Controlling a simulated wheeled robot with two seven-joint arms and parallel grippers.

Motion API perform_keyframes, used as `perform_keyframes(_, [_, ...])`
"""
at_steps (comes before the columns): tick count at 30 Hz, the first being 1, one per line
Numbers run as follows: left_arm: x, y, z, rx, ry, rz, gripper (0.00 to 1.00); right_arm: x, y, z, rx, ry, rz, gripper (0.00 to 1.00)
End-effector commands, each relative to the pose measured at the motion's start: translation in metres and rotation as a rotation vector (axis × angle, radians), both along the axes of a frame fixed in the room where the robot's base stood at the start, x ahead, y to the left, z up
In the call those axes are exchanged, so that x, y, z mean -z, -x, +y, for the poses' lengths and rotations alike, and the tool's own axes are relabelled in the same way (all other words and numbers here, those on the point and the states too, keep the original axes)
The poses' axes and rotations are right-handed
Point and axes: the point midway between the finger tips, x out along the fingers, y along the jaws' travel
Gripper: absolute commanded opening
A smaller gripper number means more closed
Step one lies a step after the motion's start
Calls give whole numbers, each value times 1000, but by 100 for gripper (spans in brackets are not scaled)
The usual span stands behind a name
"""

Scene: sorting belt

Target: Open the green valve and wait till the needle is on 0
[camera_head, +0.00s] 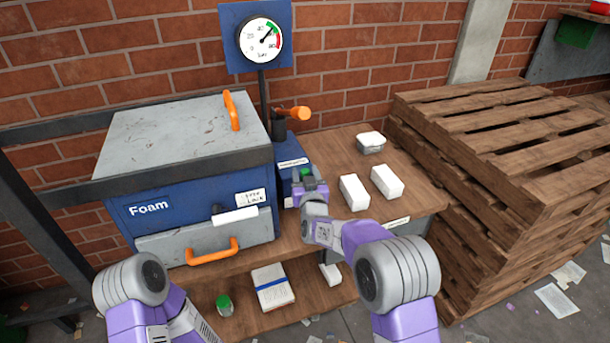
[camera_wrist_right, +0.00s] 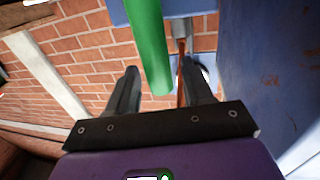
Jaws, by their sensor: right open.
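The green valve handle (camera_wrist_right: 148,45) shows in the right wrist view as a long green bar between and beyond my right fingertips. In the head view only a bit of green (camera_head: 306,173) shows at my right gripper (camera_head: 309,186), beside the blue box's right end. My right gripper (camera_wrist_right: 160,78) is open, with a gap on both sides of the bar. The pressure gauge (camera_head: 260,41) is on a blue panel above the bench; its needle points to the upper right, off 0. My left arm shows at lower left, but its gripper is out of view.
The blue Foam box (camera_head: 150,208) has a grey lid and orange handles. Stacked pallets (camera_head: 500,130) are at right.

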Motion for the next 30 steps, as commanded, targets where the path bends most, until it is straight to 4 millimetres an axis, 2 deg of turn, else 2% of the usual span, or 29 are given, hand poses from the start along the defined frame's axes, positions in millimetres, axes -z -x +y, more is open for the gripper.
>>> perform_keyframes(12, [1, 0, 0, 0, 0, 0, 43, 0, -6, 1, 0, 0, 2, 49])
perform_keyframes(22, [1, 0, 0, 0, 0, 0, 43, 0, -6, 1, -1, 0, 2, 0])
perform_keyframes(30, [1, 0, 0, 0, 0, 0, 43, 0, -7, 2, -3, -3, 2, 0])
